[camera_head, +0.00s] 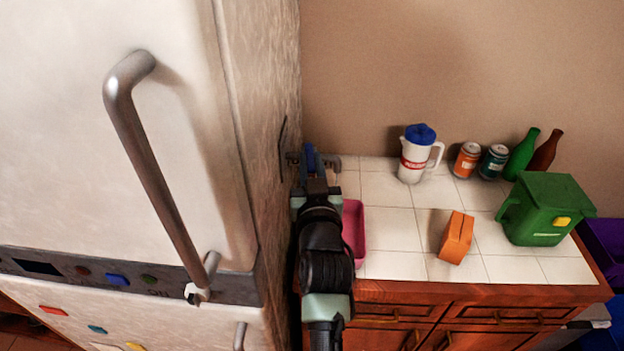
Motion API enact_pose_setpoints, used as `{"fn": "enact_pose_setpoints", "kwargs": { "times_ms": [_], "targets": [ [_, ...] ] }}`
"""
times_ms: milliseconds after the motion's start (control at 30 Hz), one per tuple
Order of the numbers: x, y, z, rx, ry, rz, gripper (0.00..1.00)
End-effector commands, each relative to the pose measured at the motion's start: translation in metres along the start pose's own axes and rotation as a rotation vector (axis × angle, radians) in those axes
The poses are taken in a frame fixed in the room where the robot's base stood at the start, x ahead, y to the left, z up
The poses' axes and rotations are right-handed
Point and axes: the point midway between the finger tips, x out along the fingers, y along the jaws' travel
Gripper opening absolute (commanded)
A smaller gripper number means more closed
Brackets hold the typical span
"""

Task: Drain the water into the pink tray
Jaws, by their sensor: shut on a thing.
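The pink tray (354,235) lies on the white tiled counter at its left end. My arm covers its left part, so I cannot see all of the inside. My gripper (312,160) is beyond the tray, near the wall and close to the fridge side. It is shut on a blue thing (310,154), mostly hidden by the gripper; I cannot tell what it is. No water can be made out.
The large white fridge (120,180) stands close on the left of my arm. A blue-lidded white pitcher (414,160), two cans (466,160), two bottles (521,155), a green bin (545,210) and an orange carton (456,238) stand to the right. Bare tiles lie between tray and carton.

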Motion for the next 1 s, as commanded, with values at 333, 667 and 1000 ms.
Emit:
{"fn": "enact_pose_setpoints", "kwargs": {
  "times_ms": [333,667,1000],
  "targets": [
    [-0.0005,0.0059,-0.0012,-0.006,0.014,-0.084,0.00],
    [-0.0018,0.0029,-0.0055,-0.012,0.013,-0.111,0.00],
    [-0.0019,0.0014,-0.0036,-0.010,0.009,-0.113,0.50]
  ]
}}
